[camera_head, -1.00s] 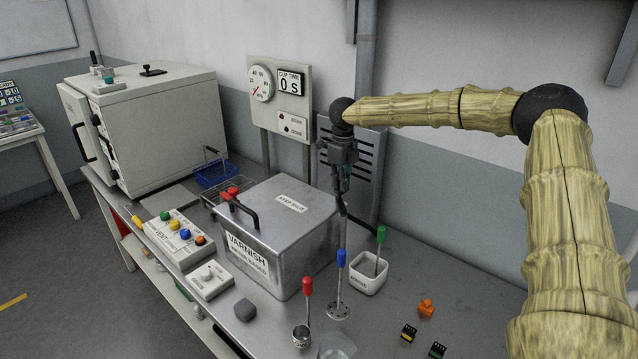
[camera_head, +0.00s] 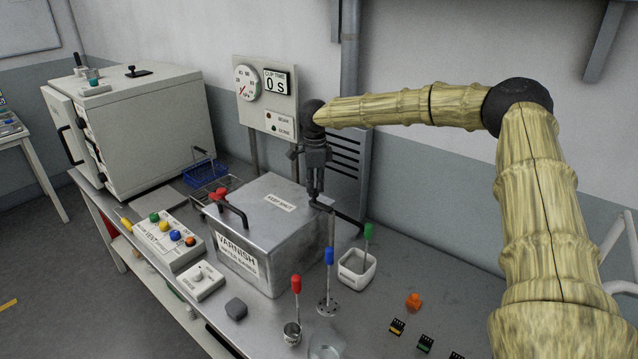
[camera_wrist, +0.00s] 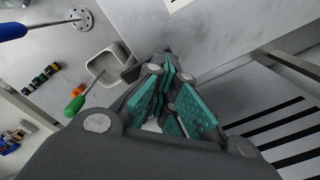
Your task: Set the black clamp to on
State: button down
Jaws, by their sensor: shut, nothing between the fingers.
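What I take for the black clamp (camera_head: 347,218) is a dark bar at the right edge of the grey varnish box (camera_head: 262,221); its setting is hard to tell. My gripper (camera_head: 314,197) is shut and empty, pointing down over the box's right rear part, with its tips close to the bar's left end. I cannot tell whether they touch. In the wrist view, the teal fingers of my gripper (camera_wrist: 172,88) are close together, and the body of my gripper hides much of the lower part.
A white cup (camera_head: 357,276) with a green-handled tool stands right of the box. Blue- and red-handled tools (camera_head: 328,257) stand in front. A gauge panel (camera_head: 265,98) rises behind. A vented grey panel (camera_head: 345,165) is close behind my gripper. Small connectors (camera_head: 397,327) lie front right.

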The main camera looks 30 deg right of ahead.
jog(key=shift+s+a+f+n, duration=0.15)
jog(key=shift+f, duration=0.3)
jog(key=shift+s+a+f+n, duration=0.1)
jog(key=shift+s+f+n, duration=0.05)
jog(key=shift+f, duration=0.25)
jog(key=c, duration=1.7)
grip_release()
jog(key=o, duration=0.6)
jog(key=shift+w+f, duration=0.1)
jog(key=shift+f, duration=0.05)
jog(key=shift+w+f, duration=0.1)
jog(key=shift+w, duration=0.3)
jog(key=shift+r, duration=0.9)
notch_tip(320, 180, up, 11)
jog(key=shift+f, duration=0.15)
jog(key=shift+d, duration=0.1)
